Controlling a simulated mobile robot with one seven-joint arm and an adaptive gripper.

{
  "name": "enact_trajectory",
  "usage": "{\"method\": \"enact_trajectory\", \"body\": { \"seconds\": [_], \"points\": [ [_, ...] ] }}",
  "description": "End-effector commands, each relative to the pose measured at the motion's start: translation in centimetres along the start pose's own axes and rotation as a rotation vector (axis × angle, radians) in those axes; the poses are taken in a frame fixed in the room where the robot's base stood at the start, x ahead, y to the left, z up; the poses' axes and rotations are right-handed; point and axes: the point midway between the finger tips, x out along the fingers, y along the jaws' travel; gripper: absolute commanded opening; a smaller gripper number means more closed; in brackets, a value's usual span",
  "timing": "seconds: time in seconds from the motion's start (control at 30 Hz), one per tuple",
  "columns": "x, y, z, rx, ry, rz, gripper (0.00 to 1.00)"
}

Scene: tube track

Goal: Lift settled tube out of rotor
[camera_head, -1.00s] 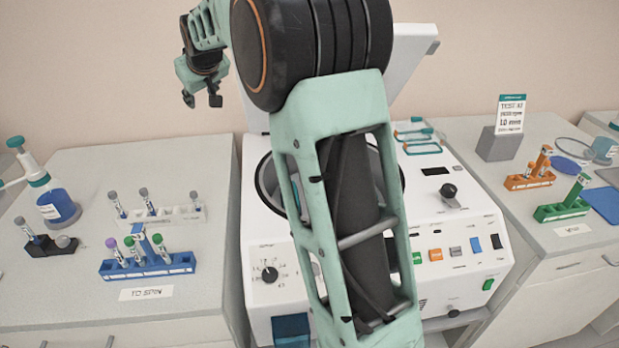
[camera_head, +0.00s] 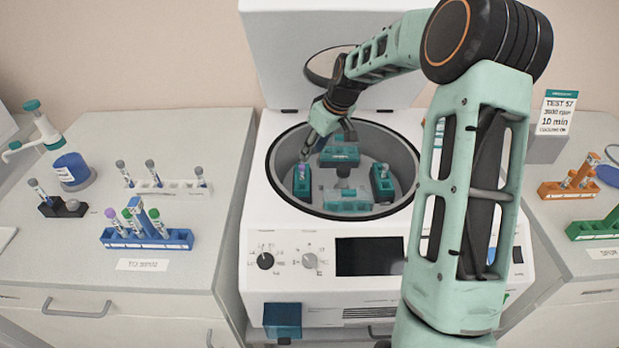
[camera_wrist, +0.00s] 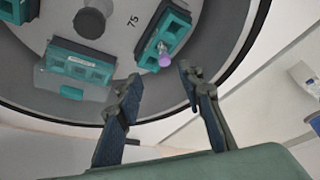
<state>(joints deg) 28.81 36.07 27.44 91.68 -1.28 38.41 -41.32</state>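The centrifuge (camera_head: 290,225) stands with its lid (camera_head: 300,60) raised, and its rotor bowl is uncovered. A tube with a purple cap (camera_head: 303,166) stands in the teal bucket at the left of the rotor (camera_head: 301,188). My gripper (camera_head: 310,150) is inside the bowl's mouth, close to that cap. In the wrist view the purple cap (camera_wrist: 165,58) lies just beyond and between my open fingertips (camera_wrist: 160,78), apparently untouched. Most of the tube's body is hidden in its teal bucket (camera_wrist: 172,30).
Other teal buckets (camera_head: 382,185) sit around the rotor, and the bowl rim (camera_head: 345,215) circles my gripper closely. Left are a blue rack (camera_head: 150,238) with tubes and a white rack (camera_head: 165,186). Right are orange (camera_head: 570,190) and green (camera_head: 600,228) racks.

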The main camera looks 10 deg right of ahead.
Motion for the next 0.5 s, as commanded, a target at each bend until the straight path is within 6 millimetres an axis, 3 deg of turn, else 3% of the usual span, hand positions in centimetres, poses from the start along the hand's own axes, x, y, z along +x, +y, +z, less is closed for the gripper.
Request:
{"method": "enact_trajectory", "body": {
  "seconds": [0.2, 0.5],
  "points": [
    [3.6, -0.2, -0.1, -0.001, -0.001, -0.003, 0.35],
    [6.0, -0.4, -0.2, -0.001, -0.002, -0.002, 0.35]
  ]
}}
